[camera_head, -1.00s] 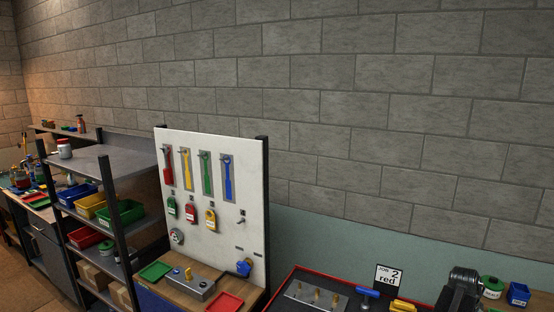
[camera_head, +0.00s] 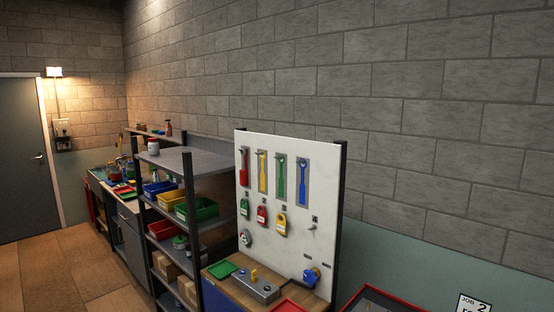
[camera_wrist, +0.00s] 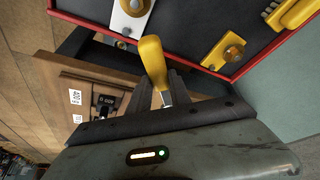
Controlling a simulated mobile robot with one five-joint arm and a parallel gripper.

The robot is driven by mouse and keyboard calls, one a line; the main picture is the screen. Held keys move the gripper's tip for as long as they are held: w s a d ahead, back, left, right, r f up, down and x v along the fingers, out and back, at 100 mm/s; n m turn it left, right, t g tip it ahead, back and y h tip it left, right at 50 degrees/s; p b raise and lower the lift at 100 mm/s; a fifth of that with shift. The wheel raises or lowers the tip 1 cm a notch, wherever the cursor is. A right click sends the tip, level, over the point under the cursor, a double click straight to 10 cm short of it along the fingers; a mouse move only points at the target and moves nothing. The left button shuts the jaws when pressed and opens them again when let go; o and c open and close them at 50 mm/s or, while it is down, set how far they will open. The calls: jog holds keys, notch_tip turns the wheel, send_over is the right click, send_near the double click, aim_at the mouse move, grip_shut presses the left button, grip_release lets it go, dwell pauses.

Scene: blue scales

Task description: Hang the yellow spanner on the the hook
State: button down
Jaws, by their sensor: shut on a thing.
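In the wrist view my gripper (camera_wrist: 165,97) is shut on a yellow-handled tool (camera_wrist: 152,60) with a short grey metal part between the dark fingers. Its far end is hidden, so I cannot tell whether it is the spanner. In the head view my gripper does not show. A white tool board (camera_head: 288,229) stands at centre. It carries a row of red, yellow, green and blue spanner shapes; the yellow spanner shape (camera_head: 262,171) is second from left, on a grey panel. A small dark hook (camera_head: 313,222) sits lower right on the board, with nothing visible on it.
Coloured tags hang below the spanner shapes. A workbench (camera_head: 225,284) with a green tray (camera_head: 221,269) is under the board. Shelving (camera_head: 187,160) with bins stands left of it. In the wrist view a red-edged dark tray (camera_wrist: 185,25) holds yellow and silver parts.

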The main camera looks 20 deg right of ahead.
dwell(0.3)
notch_tip(320, 180, up, 8)
jog(key=p, duration=0.7)
jog(key=shift+f+p, duration=0.15)
jog(key=shift+p, duration=0.2)
notch_tip(320, 180, down, 8)
jog(key=b, duration=0.8)
